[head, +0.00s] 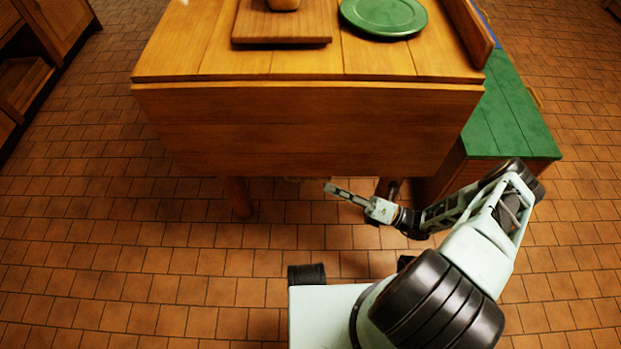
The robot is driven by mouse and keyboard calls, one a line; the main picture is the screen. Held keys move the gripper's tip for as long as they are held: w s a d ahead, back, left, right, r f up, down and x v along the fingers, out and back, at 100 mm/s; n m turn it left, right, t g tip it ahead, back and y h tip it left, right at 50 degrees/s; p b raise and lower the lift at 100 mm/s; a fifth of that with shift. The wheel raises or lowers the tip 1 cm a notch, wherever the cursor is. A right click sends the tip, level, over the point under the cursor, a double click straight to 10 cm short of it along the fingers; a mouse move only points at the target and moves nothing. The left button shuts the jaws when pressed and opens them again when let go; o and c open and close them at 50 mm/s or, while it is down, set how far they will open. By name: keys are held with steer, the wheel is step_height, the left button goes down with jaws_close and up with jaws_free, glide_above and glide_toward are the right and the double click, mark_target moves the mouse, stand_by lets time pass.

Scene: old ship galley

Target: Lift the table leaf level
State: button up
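The wooden table leaf (300,130) hangs down from the near edge of the table (300,66), its broad plank face turned toward me. A thin gap runs between the leaf's upper edge and the tabletop. My gripper (340,190) is low, near the leaf's bottom edge, right of its middle, pointing left. It appears just below the leaf in the picture; I cannot tell whether it touches. Its fingers show nearly edge-on, so their opening is unclear. I see nothing held in it.
A cutting board (282,28) with an object cut off by the frame and a green plate (384,15) sit on the tabletop. A green-topped bench (508,120) stands close on the right. A wooden cabinet (40,45) is at far left. Tiled floor (130,235) at left is clear.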

mark_target(312, 180)
steer(key=x, duration=0.6)
steer(key=shift+w+a+r+b, duration=0.1)
steer(key=shift+w+a+b, duration=0.1)
steer(key=shift+a+b, duration=0.15)
jaws_close()
